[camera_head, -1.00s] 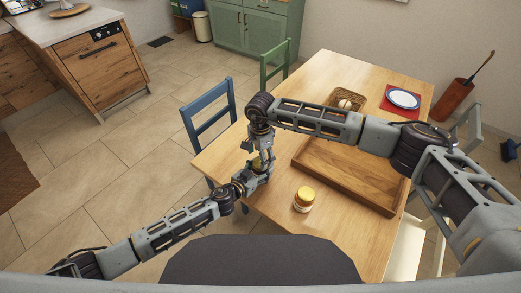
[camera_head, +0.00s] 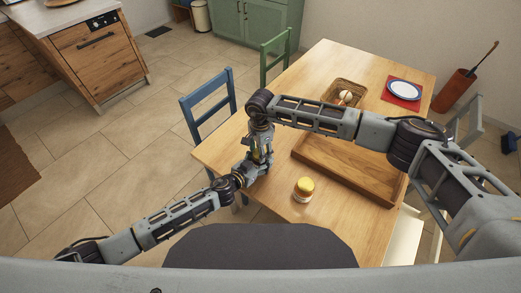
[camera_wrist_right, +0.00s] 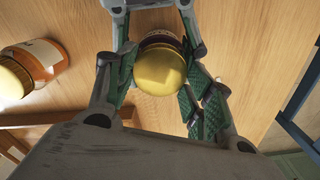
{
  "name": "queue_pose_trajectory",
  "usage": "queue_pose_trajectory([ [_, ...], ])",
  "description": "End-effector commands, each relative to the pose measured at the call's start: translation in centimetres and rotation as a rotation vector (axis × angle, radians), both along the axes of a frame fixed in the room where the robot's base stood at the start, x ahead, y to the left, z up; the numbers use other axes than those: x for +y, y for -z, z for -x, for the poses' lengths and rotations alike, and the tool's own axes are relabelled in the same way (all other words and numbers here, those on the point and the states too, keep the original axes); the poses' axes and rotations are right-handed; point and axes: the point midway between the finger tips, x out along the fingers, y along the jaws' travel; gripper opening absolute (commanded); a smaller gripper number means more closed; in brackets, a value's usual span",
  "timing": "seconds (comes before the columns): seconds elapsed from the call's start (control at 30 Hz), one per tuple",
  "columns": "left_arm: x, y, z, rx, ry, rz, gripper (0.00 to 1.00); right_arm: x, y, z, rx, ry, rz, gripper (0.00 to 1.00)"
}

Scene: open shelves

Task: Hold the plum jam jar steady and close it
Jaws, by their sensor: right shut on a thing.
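The plum jam jar (camera_wrist_right: 160,37) is dark under a yellow lid (camera_wrist_right: 166,70) in the right wrist view. Most of its body is hidden below the lid. My right gripper (camera_wrist_right: 165,85) points down from above, its green-padded fingers shut on the lid from both sides. My left gripper (camera_head: 252,168) comes in low from the left in the head view. Its fingers (camera_wrist_right: 156,22) show at the top of the right wrist view, on both sides of the jar body, and appear shut on it. In the head view, the grippers hide nearly all of the jar. I cannot tell how the lid is seated.
Another jar (camera_head: 303,192), amber with a yellow lid, stands on the table (camera_head: 272,212) beside the grippers. A wooden tray (camera_head: 345,183) lies to the right under my right arm. A basket (camera_head: 351,86) and a plate (camera_head: 404,91) are farther back. A blue chair (camera_head: 207,105) stands at the left edge.

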Motion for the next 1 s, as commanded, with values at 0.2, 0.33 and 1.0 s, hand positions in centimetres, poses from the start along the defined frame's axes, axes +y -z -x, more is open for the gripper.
queue_pose_trajectory([
  [0.2, 0.0, -0.03, -0.02, -0.001, 0.0, 0.0, 0.0, 0.0, 0.0, 0.0, 0.0, 0.021, 0.0, 0.23],
  [0.33, -0.01, -0.04, -0.02, -0.001, 0.0, 0.0, 0.0, 0.01, 0.0, -0.01, -0.001, 0.087, -0.001, 0.23],
  [1.0, -0.02, -0.04, 0.0, -0.001, 0.0, 0.0, 0.0, 0.01, 0.07, 0.03, 0.001, 0.64, 0.001, 0.23],
])
